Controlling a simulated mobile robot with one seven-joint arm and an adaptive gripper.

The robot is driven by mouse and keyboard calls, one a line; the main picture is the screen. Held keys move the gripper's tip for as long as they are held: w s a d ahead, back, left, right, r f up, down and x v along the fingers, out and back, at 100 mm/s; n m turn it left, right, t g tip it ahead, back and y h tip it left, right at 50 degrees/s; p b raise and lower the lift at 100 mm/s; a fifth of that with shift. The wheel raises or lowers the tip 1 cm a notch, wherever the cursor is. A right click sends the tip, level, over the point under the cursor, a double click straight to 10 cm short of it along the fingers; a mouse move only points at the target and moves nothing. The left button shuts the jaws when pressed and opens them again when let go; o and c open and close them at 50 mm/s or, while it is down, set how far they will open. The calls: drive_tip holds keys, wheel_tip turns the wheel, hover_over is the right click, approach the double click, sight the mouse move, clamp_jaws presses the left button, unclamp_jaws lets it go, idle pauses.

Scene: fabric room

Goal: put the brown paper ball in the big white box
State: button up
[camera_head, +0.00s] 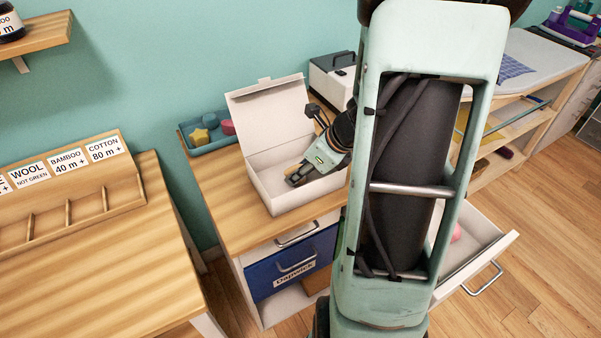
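The big white box (261,189) stands on the wooden cabinet top with its lid (268,115) raised at the back. My gripper (293,180) reaches into the box from the right, with its fingertips low near the front left part of the inside. The fingers are small and dark here, and I cannot tell whether they are open or shut. I do not see the brown paper ball in this view. My own arm covers the right side of the box and part of the cabinet.
A blue tray (211,144) with colored shapes sits left of the box, and a white case (331,77) behind it. An open drawer (491,250) sticks out at the right, holding something pink (456,232). A wooden table (90,262) stands at the left.

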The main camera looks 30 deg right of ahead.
drive_tip(key=shift+f, duration=0.1)
drive_tip(key=o, duration=0.7)
drive_tip(key=shift+p+v, duration=1.9)
drive_tip(key=shift+v, duration=4.2)
